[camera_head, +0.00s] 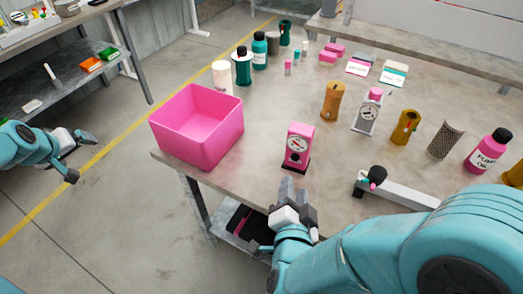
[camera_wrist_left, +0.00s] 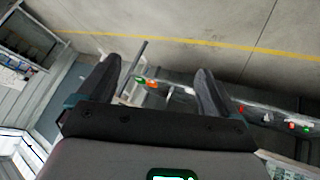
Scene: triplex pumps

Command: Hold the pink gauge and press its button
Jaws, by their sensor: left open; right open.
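The pink gauge (camera_head: 299,137) stands upright on the table near its front edge, in the head view. Its round white dial faces me, and it has a dark base. My right gripper (camera_head: 297,196) is just in front of the gauge at the table edge, open and empty, apart from the gauge. My left gripper (camera_head: 79,157) is open and empty, out over the floor at the far left, well away from the table. In the left wrist view its two fingers (camera_wrist_left: 156,85) are spread with nothing between them.
A pink bin (camera_head: 197,150) stands left of the gauge at the table corner. A grey gauge with a pink top (camera_head: 368,114) is behind right. A grey bar with a black knob (camera_head: 398,193) lies to the right. Bottles and cylinders stand farther back.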

